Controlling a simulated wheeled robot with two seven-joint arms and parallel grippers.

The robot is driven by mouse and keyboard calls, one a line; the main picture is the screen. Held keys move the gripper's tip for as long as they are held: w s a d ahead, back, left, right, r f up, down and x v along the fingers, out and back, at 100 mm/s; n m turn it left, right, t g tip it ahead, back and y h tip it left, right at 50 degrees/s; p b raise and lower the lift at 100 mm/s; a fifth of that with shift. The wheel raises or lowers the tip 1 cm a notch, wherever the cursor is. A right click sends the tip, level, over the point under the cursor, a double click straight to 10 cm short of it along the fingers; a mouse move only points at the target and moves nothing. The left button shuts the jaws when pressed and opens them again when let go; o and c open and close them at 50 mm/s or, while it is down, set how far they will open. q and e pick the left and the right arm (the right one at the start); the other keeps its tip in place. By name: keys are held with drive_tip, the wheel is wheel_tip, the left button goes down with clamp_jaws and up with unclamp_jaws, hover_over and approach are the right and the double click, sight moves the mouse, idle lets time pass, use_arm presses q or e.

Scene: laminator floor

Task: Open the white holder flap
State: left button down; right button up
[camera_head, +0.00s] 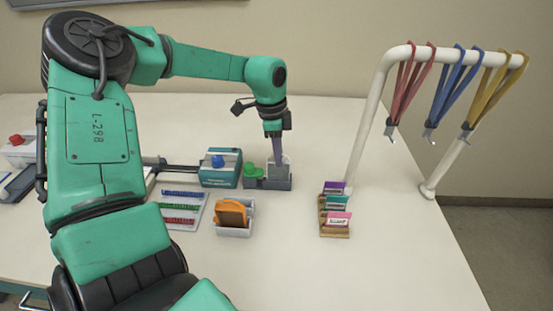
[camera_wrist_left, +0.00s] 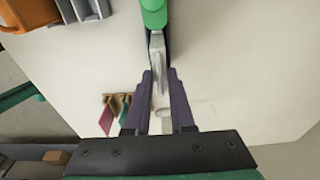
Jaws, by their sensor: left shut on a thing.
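A small grey holder (camera_head: 278,183) with a green knob (camera_head: 252,170) stands near the middle of the table. Its pale whitish flap (camera_head: 287,163) stands up at the gripper; in the left wrist view, the flap (camera_wrist_left: 157,48) runs in between the fingers. My left gripper (camera_head: 275,158) reaches down from above to the holder. It is shut on the flap, with one finger on either side of it in the left wrist view (camera_wrist_left: 161,78). The fingers partly hide the flap, so I cannot tell its exact angle. My right gripper is not in view.
A teal machine with a blue knob (camera_head: 218,160) stands left of the holder. An orange block sits in a white tray (camera_head: 235,231) in front. Coloured cards fill a wooden rack (camera_head: 323,228) at right, near a white rail (camera_head: 361,130) with lanyards. The table's front right is clear.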

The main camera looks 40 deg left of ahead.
use_arm(q)
drive_tip(key=shift+w+d+r, duration=0.2)
drive_tip(key=shift+r, duration=0.05)
drive_tip(key=shift+w+d+r, duration=0.15)
drive_tip(key=shift+d+r, duration=0.05)
drive_tip(key=shift+d, duration=0.1)
drive_tip(key=shift+b, duration=0.3)
drive_tip(key=shift+w+d, duration=0.1)
drive_tip(key=shift+w+d+r, duration=0.15)
drive_tip(key=shift+d, duration=0.1)
drive_tip(key=shift+w+d+b, duration=0.1)
drive_tip(key=shift+b, duration=0.2)
